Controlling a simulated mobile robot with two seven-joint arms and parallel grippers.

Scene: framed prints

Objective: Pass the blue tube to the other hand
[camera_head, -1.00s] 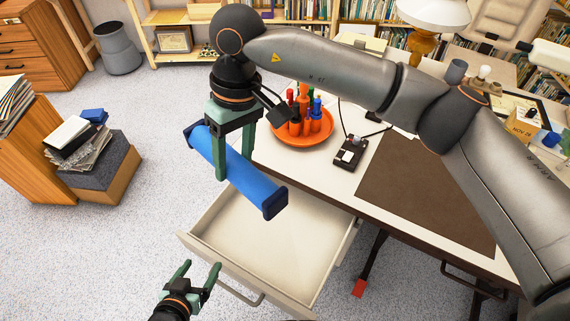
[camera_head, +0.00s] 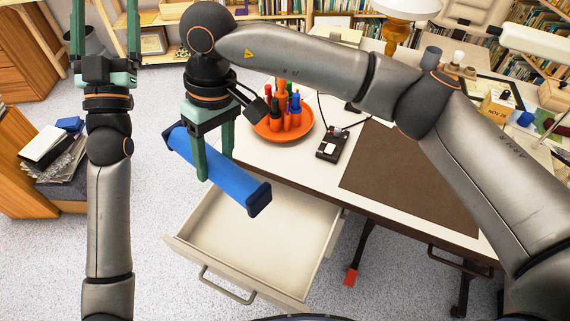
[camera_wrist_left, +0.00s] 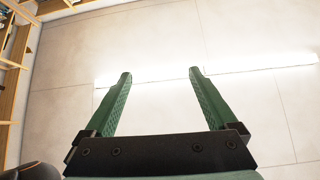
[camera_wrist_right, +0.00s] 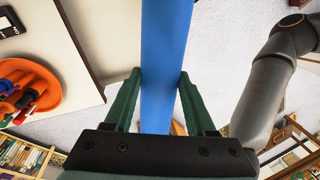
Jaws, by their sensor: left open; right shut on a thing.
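The blue tube (camera_head: 222,172) has dark end caps and hangs tilted in the air, its right end lower, above the left side of the open drawer. My right gripper (camera_head: 217,176) points down and is shut around the tube's middle. In the right wrist view the tube (camera_wrist_right: 166,60) runs between the two green fingers (camera_wrist_right: 160,78). My left gripper (camera_head: 105,25) is open and empty, pointing up at the upper left of the head view, apart from the tube. In the left wrist view its fingers (camera_wrist_left: 160,75) are spread, with only the ceiling behind them.
The desk has an orange tray (camera_head: 290,135) of markers, a small black device (camera_head: 333,144) and a brown mat (camera_head: 410,180). Its empty drawer (camera_head: 265,235) stands open below. The floor at the lower left is clear.

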